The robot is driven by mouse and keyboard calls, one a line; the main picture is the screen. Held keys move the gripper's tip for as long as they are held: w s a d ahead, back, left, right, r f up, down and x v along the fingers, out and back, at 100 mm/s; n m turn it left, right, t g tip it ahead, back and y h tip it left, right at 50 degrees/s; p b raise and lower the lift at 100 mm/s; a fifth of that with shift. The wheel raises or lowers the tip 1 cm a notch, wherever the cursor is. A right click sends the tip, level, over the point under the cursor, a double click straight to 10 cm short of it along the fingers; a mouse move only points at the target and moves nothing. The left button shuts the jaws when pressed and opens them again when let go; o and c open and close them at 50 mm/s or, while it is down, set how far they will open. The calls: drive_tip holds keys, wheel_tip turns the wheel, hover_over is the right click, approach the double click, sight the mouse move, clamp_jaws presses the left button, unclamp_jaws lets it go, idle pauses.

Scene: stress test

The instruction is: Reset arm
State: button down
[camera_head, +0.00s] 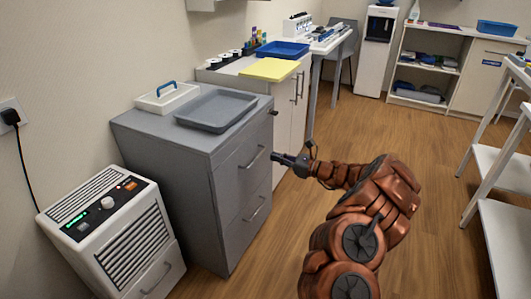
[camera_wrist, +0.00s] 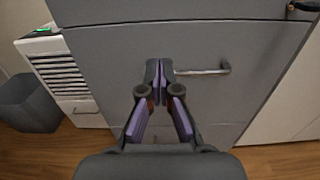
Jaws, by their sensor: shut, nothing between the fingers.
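My arm reaches out over the wood floor in the head view. My gripper (camera_head: 278,157) is at the front of the grey drawer cabinet (camera_head: 165,160), close to the upper drawer's handle (camera_head: 254,158). In the wrist view, my gripper (camera_wrist: 159,68) has its fingertips together. The bar handle (camera_wrist: 205,71) runs right from behind the fingertips, which hide its left end. I cannot tell whether the fingers touch the handle. Both drawers look shut.
A grey tray (camera_head: 216,110) and a white caddy (camera_head: 167,97) sit on the cabinet. A white unit with vents (camera_head: 110,235) stands to its left. A white shelf rack (camera_head: 505,215) is at the right. The floor (camera_head: 430,150) between is clear.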

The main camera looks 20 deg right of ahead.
drive_tip(key=s+a+r+n+g+y, duration=0.2)
drive_tip(key=s+a+r+n+g, duration=0.25)
drive_tip(key=a, duration=0.45)
drive_tip(key=s+a+r+n+g+y, duration=0.1)
drive_tip(key=s+a+r+n+g, duration=0.2)
drive_tip(key=s+a+r+n, duration=0.45)
drive_tip(key=s+a+n+g+h, duration=0.35)
drive_tip(key=s+a+n, duration=0.2)
drive_tip(key=s, duration=0.45)
drive_tip(key=s+a+n+g+h, duration=0.2)
drive_tip(key=s+a+n+g, duration=0.25)
drive_tip(key=s+a, duration=0.4)
drive_tip(key=s+d+f+n+h, duration=0.3)
drive_tip(key=s+d+h, duration=0.2)
drive_tip(key=s+d, duration=0.5)
drive_tip(key=s+d+f+n+h, duration=0.2)
drive_tip(key=s+d+h, duration=0.3)
drive_tip(key=s+d, duration=0.5)
wheel_tip(320, 180, up, 26)
drive_tip(key=s+a+p, duration=0.2)
drive_tip(key=p, duration=2.3)
drive_tip(key=shift+s+f+t, duration=0.15)
drive_tip(key=shift+f+t, duration=0.1)
drive_tip(key=shift+t, duration=0.2)
drive_tip(key=c, duration=1.9)
unclamp_jaws()
